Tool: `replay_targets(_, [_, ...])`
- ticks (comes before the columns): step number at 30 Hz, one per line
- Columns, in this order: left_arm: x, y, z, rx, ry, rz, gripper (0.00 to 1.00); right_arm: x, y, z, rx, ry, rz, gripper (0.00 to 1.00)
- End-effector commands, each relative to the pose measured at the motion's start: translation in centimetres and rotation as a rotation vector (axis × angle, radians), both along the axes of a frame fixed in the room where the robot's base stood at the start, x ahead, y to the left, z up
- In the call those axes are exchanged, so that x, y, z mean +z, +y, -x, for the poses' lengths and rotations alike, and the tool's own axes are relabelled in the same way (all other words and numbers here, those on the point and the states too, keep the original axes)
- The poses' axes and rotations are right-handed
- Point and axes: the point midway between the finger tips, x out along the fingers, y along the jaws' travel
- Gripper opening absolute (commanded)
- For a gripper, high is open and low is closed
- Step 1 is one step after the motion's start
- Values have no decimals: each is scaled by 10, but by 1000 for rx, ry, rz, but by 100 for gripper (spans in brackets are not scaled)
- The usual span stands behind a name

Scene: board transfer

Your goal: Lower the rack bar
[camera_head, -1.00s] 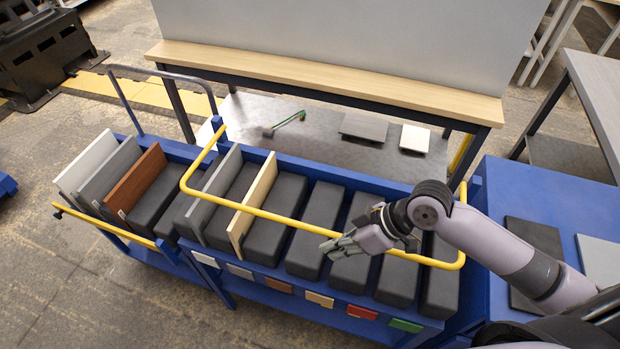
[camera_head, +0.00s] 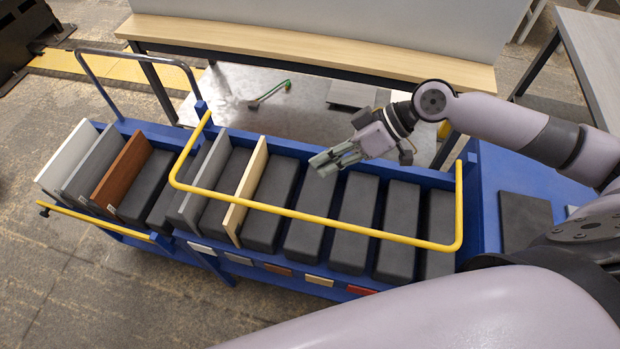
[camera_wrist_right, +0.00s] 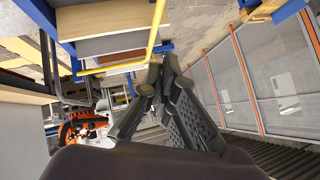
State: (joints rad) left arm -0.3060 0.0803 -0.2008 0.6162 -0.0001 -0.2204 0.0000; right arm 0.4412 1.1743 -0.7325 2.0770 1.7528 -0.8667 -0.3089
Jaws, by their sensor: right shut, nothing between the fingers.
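The yellow rack bar (camera_head: 320,218) is a U-shaped tube on the blue rack (camera_head: 400,175). Its long side runs across above the dark slots and passes in front of the upright grey and cream boards. My right gripper (camera_head: 322,163) is shut and empty. It is over the rack, behind the bar's long side in the picture, apart from it. In the right wrist view the shut fingertips (camera_wrist_right: 162,68) show close to the yellow tube (camera_wrist_right: 153,45); I cannot tell whether they touch. My left gripper is not in view.
A wood-edged bench (camera_head: 310,50) stands behind. A green-handled tool (camera_head: 270,93) lies on the grey surface. My arm covers the lower right.

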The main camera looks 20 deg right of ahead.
Motion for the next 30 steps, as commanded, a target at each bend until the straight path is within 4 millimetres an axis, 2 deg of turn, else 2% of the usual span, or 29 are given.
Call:
replay_targets(1, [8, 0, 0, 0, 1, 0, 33, -3, 11, -2, 3, 1, -4, 0])
replay_targets(5, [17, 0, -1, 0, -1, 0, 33, -20, 30, -6, 2, 1, -3, 0])
replay_targets(9, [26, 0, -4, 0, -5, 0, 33, -42, 33, 3, 0, 4, 1, 0])
replay_targets(13, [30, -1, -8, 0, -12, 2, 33, -54, 35, 6, -2, 3, 0, 0])
replay_targets(26, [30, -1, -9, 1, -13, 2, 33, -61, 36, 8, 0, 1, 1, 0])
replay_targets(30, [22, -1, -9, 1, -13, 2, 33, -72, 38, 11, 1, 1, 1, 0])
